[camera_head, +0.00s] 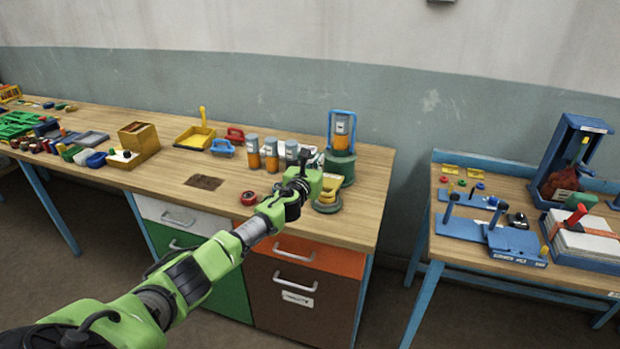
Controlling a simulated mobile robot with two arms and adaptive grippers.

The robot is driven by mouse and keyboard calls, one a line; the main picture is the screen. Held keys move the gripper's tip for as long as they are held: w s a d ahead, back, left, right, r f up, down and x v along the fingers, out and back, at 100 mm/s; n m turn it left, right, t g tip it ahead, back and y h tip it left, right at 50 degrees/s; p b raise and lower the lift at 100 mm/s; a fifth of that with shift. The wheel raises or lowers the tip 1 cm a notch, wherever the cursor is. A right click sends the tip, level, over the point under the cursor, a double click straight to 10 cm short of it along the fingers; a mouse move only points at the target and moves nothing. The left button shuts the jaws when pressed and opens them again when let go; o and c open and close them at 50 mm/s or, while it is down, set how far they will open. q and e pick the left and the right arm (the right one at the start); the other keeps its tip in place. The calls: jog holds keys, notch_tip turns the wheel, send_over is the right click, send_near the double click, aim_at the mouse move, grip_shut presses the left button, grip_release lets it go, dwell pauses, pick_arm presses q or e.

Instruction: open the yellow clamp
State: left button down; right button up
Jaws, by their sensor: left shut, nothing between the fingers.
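My left arm reaches in from the lower left over the long wooden bench. My left gripper (312,181) is shut and empty, in front of a green round stand (340,166) that holds a blue-framed canister. I cannot make out for certain which thing is the yellow clamp. A small upright yellow piece (544,252) shows at the front of the right table, by a blue tray of white sheets. Flat yellow pieces (450,170) lie at that table's back left. My right gripper is not in view.
Several orange-and-grey canisters (271,154) stand behind my gripper. A yellow tray (195,137) and a yellow box (139,140) stand to the left. The right table holds blue lever fixtures (515,244) and a tall blue frame (568,150). A gap separates the tables.

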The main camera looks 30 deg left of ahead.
pick_arm(q)
jog(key=shift+w+f, duration=0.1)
jog(key=shift+w, duration=0.15)
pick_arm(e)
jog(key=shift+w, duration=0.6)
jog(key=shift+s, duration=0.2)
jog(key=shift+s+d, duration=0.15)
